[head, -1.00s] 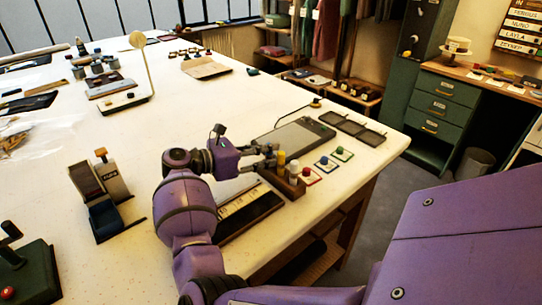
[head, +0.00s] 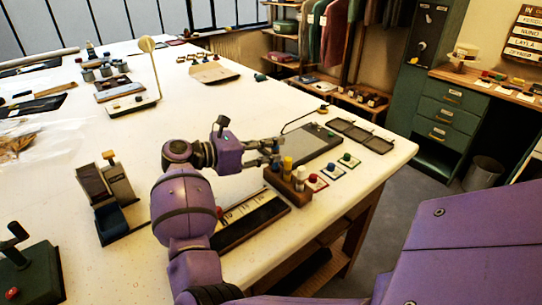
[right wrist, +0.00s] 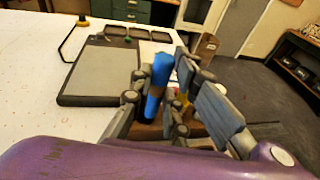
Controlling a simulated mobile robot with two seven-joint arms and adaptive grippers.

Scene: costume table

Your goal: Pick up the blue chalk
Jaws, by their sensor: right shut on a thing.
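In the head view my right gripper (head: 277,150) is at the back left end of the wooden chalk holder (head: 289,186). A yellow chalk (head: 287,164) and a white chalk (head: 301,173) stand in that holder. The fingers mostly hide the blue chalk in the head view. I cannot tell whether its lower end is clear of the holder. My left gripper is not in view.
Red, blue and green bordered cards (head: 333,172) lie right of the holder. A grey slate-like board (head: 312,143) lies behind it, with dark trays (head: 362,135) further back. A long dark box (head: 250,222) lies in front. The table's right edge is close.

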